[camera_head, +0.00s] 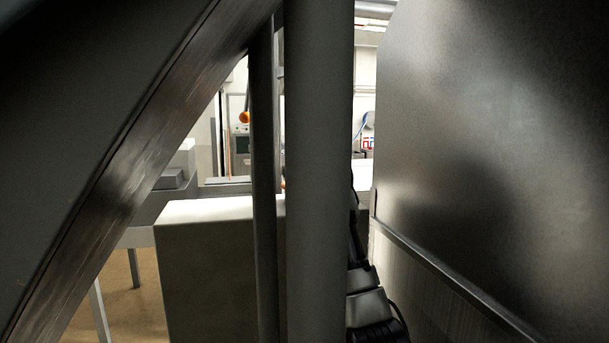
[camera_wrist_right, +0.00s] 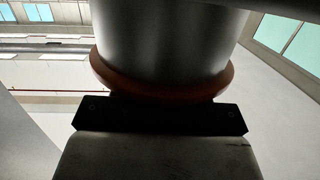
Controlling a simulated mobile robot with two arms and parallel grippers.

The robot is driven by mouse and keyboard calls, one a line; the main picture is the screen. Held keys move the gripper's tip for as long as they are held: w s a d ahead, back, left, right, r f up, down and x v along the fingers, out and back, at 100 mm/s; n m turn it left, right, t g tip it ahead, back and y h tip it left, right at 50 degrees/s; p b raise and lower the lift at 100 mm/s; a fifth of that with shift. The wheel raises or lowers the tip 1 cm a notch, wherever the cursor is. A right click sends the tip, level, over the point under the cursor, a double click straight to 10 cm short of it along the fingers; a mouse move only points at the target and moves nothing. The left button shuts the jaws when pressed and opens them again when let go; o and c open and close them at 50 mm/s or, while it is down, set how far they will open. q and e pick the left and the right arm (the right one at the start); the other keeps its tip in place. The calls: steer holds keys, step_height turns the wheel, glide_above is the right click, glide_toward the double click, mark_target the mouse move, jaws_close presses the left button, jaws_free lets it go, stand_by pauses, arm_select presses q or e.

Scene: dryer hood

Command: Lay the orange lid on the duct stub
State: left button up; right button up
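In the right wrist view a grey metal cylinder (camera_wrist_right: 165,45), which looks like the duct stub, comes down from the top. An orange-brown round rim (camera_wrist_right: 160,88) runs around its lower end; it may be the orange lid, but I cannot tell whether it is separate from the cylinder. My right gripper (camera_wrist_right: 160,113) shows as a dark bar on a grey body just below this rim. It looks close to or touching it. The fingertips are hidden in shadow, so its opening is unclear. My left gripper is not in view. The head view shows neither gripper clearly.
In the head view a grey upright post (camera_head: 318,170), a slanted metal beam (camera_head: 130,170) and a large metal panel (camera_head: 490,120) block much of the sight. A pale box-like block (camera_head: 205,265) stands beyond them. Some floor (camera_head: 130,310) shows at lower left.

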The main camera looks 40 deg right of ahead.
steer(key=shift+o, duration=0.8)
steer(key=shift+r, duration=0.1)
steer(key=shift+s+r, duration=0.1)
steer(key=shift+r, duration=0.05)
steer(key=b+v, duration=0.5)
steer(key=v, duration=0.7)
